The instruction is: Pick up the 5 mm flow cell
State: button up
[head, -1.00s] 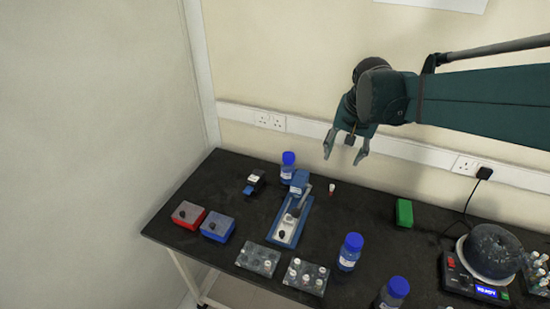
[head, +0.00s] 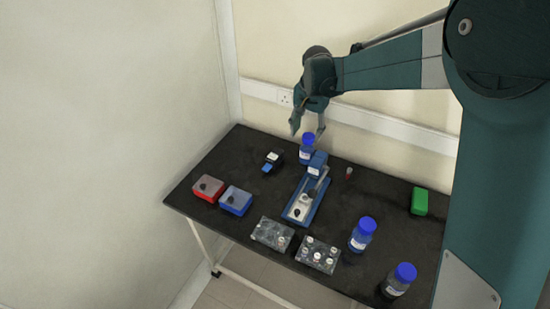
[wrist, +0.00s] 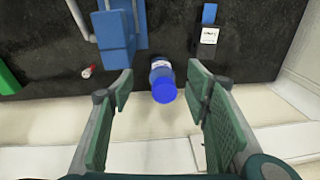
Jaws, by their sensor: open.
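I cannot tell for certain which item is the 5 mm flow cell. A small dark item with a white label and a blue block (head: 273,160) lies at the back left of the bench. It also shows at the top right of the wrist view (wrist: 208,36), label up. My gripper (head: 307,130) is open and empty, in the air by the back wall near a blue-capped bottle (head: 307,148). In the wrist view the bottle (wrist: 162,80) shows between the spread fingers of my gripper (wrist: 158,88), beyond them. The labelled item is right of the fingers there.
A blue lever device (head: 304,197) stands beside the bottle. A small red-topped vial (head: 349,173) and a green block (head: 419,201) are to the right. Red (head: 208,188) and blue (head: 236,201) boxes, racks (head: 318,254) and more blue-capped bottles (head: 363,234) stand nearer the front.

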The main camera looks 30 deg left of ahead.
jog(key=g+p, duration=0.1)
jog(key=p, duration=0.1)
send_over(275, 155)
jog(key=shift+h, duration=0.3)
jog(key=f, duration=0.9)
jog(key=shift+a+f, duration=0.2)
jog(key=shift+f, duration=0.2)
jog(key=shift+f+b, duration=0.3)
jog(key=shift+f, duration=1)
jog(key=shift+w+f+b, duration=0.1)
jog(key=shift+f+b, duration=0.2)
jog(key=shift+f, duration=2.3)
jog(key=c, duration=1.1)
